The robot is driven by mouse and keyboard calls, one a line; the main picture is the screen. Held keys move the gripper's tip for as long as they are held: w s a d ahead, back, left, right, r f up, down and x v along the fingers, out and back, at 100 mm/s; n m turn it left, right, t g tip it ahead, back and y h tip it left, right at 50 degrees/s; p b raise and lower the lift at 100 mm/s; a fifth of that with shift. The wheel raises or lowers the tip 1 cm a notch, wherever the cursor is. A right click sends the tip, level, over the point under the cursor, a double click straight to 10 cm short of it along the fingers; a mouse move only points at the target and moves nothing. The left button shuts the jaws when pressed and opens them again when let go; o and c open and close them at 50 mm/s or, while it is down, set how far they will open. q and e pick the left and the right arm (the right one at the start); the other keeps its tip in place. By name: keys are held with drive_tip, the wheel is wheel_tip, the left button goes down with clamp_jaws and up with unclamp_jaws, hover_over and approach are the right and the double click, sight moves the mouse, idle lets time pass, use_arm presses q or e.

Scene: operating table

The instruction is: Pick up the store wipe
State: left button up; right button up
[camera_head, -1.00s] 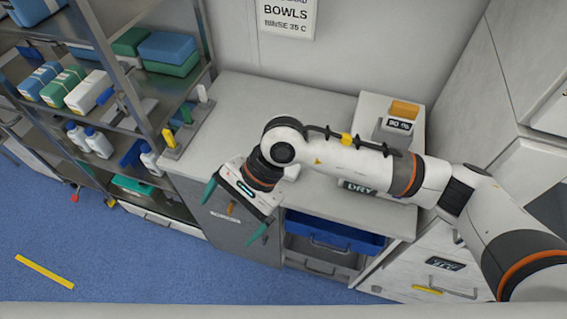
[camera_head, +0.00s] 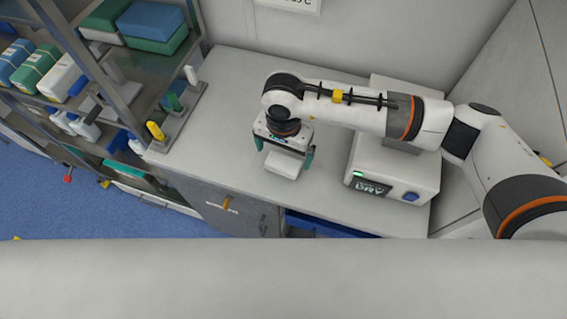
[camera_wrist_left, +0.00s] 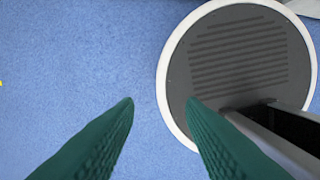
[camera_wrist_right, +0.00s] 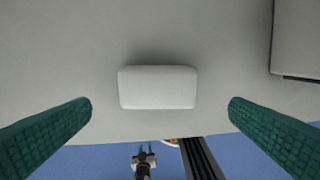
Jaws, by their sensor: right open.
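A white block with rounded edges, which I take to be the store wipe (camera_head: 285,164), lies on the grey-white counter (camera_head: 222,120). In the right wrist view the wipe (camera_wrist_right: 157,87) is centred between the green fingers. My right gripper (camera_head: 287,160) is open and hangs over the wipe, with a finger on each side. In the right wrist view my right gripper (camera_wrist_right: 160,110) shows clear gaps between both fingers and the wipe. My left gripper (camera_wrist_left: 160,102) is open and empty above the blue floor, out of the head view.
A white device (camera_head: 408,168) with a "DRY" display stands to the right of the wipe. A rack (camera_head: 178,118) with yellow, green and white upright pieces is at the counter's left end. Metal shelves (camera_head: 130,75) with packs and bottles stand at left. The counter around the wipe is clear.

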sight(282, 163)
drive_tip(key=shift+w+f, duration=0.15)
drive_tip(key=shift+f, duration=0.35)
drive_tip(key=shift+w+f, duration=0.1)
drive_tip(key=shift+f, duration=0.9)
drive_tip(key=f, duration=0.1)
drive_tip(key=f+b, duration=0.1)
drive_tip(key=shift+s+a+f, duration=0.15)
drive_tip(key=shift+s+f, duration=0.05)
drive_tip(key=shift+f, duration=0.5)
drive_tip(key=shift+w, duration=0.1)
drive_tip(key=shift+c, duration=0.3)
use_arm(q)
drive_tip(key=shift+w+d+f, duration=0.1)
drive_tip(key=shift+w+f, duration=0.6)
drive_tip(key=shift+w, duration=0.2)
use_arm(e)
drive_tip(key=c, duration=0.8)
use_arm(q)
drive_tip(key=shift+f, duration=0.1)
use_arm(e)
drive_tip(key=shift+r, duration=0.1)
